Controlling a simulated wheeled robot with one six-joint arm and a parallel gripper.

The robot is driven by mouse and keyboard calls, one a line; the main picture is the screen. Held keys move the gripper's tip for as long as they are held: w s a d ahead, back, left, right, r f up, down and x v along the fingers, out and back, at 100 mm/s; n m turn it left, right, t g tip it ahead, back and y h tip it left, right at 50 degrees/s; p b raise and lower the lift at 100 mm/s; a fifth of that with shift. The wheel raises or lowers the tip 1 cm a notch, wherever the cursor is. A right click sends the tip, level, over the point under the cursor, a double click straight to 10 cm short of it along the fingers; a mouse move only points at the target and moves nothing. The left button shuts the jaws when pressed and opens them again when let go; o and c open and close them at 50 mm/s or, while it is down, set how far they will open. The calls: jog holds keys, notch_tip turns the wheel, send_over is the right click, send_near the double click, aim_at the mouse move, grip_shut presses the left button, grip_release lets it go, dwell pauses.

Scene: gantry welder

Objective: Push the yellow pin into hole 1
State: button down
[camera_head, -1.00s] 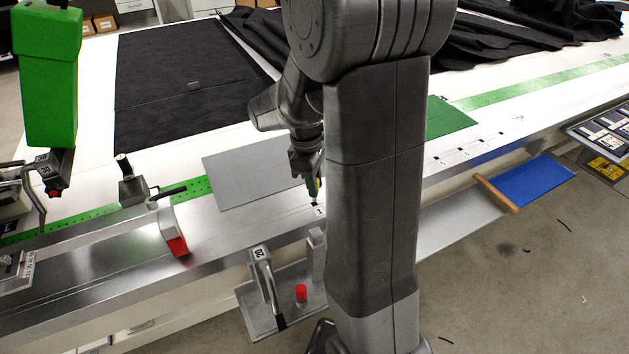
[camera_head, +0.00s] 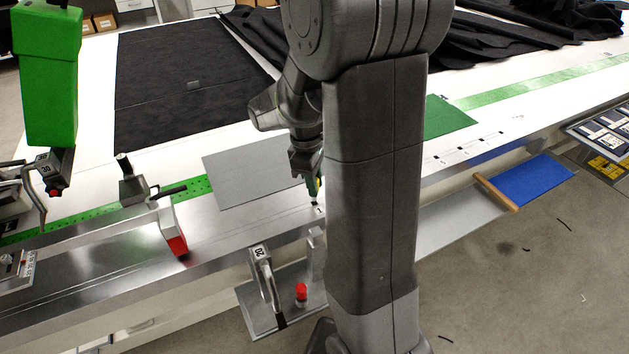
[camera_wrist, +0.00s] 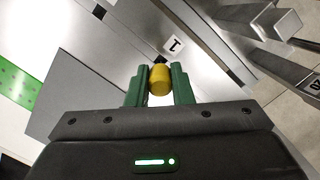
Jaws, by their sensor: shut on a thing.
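The yellow pin (camera_wrist: 159,80) is held between the two green fingers of my gripper (camera_wrist: 160,88), which are closed on its sides. In the head view, my gripper (camera_head: 315,187) is low over the metal strip at the table's front edge, beside my arm. A small white label marked 1 (camera_wrist: 174,45) lies on the strip just beyond the pin, and it also shows in the head view (camera_head: 320,210). Hole 1 itself is not clearly visible. The pin's lower end is hidden in the wrist view, so I cannot tell whether it is in the hole.
A grey plate (camera_head: 255,172) lies left of my gripper. A clamp marked 20 (camera_head: 265,275) and a red-topped peg (camera_head: 301,293) stand on a lower shelf in front. A red-ended clamp (camera_head: 174,230) stands farther left. My arm hides part of the table edge.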

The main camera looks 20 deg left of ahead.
jog(key=shift+f+b, duration=1.05)
jog(key=shift+f, duration=0.7)
jog(key=c, duration=1.2)
grip_release()
jog(key=r, duration=0.4)
jog(key=a+r, duration=0.1)
jog(key=r, duration=0.8)
jog(key=shift+s+a+r+p, duration=0.1)
jog(key=shift+a+r+p, duration=0.2)
jog(key=shift+a+r, duration=0.1)
jog(key=shift+f, duration=0.1)
jog(key=f, duration=0.4)
jog(key=d+f, duration=0.1)
jog(key=f, duration=0.8)
jog(key=shift+d+f+b, duration=0.3)
jog(key=shift+d+f, duration=0.05)
jog(key=shift+d, duration=0.05)
jog(key=shift+r, duration=0.3)
jog(key=shift+f, duration=0.1)
